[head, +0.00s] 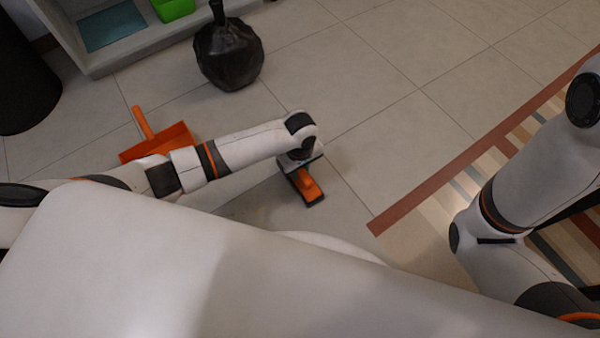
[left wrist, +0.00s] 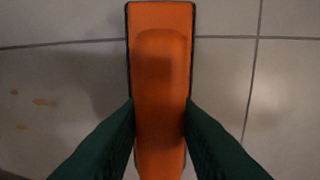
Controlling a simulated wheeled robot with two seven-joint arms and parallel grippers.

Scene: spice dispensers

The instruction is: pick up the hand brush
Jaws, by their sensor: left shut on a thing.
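The hand brush (head: 309,187) is orange with a dark edge and is at floor level below the end of my left arm, in the middle of the head view. In the left wrist view the brush (left wrist: 160,60) runs up the middle of the picture. My left gripper (left wrist: 159,104) has its two dark green fingers on either side of the orange handle, shut on it. In the head view the wrist hides most of the fingers. Whether the brush touches the floor I cannot tell. My right gripper is out of view; only its arm shows at the right.
An orange dustpan (head: 165,141) lies on the floor behind my left arm. A black bag (head: 229,54) stands farther back, near a pale shelf (head: 100,62). A dark bin (head: 22,85) is at the far left. A striped rug (head: 440,205) lies right. Tiles between are clear; small orange flecks (left wrist: 44,102) lie left of the brush.

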